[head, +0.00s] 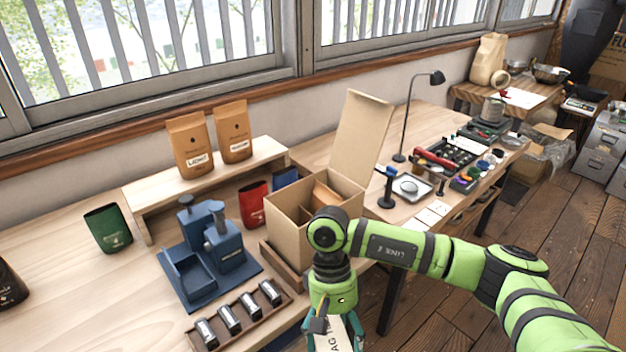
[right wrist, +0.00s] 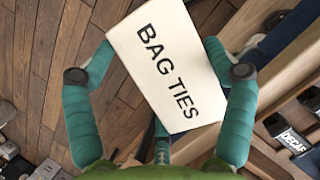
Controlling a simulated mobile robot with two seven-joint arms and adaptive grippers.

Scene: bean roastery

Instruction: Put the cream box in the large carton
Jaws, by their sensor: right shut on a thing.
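The cream box (right wrist: 168,72), labelled "BAG TIES", is held between the two teal fingers of my right gripper (right wrist: 159,74) in the right wrist view. In the head view a corner of the cream box (head: 338,337) shows at the bottom edge, below my right gripper (head: 330,325), in front of the table. The rest of it is cut off. The large carton (head: 286,221) stands open on the table just behind my right arm, its tall flap (head: 362,135) raised. A brown piece shows inside it. My arm hides its right front corner. My left gripper is not in view.
A blue machine (head: 212,250) and a tray of small labelled canisters (head: 240,317) stand left of the carton. Red and green pouches (head: 108,228), a shelf with two brown bags (head: 190,145), and a black lamp (head: 409,115) are around. Open floor lies at right.

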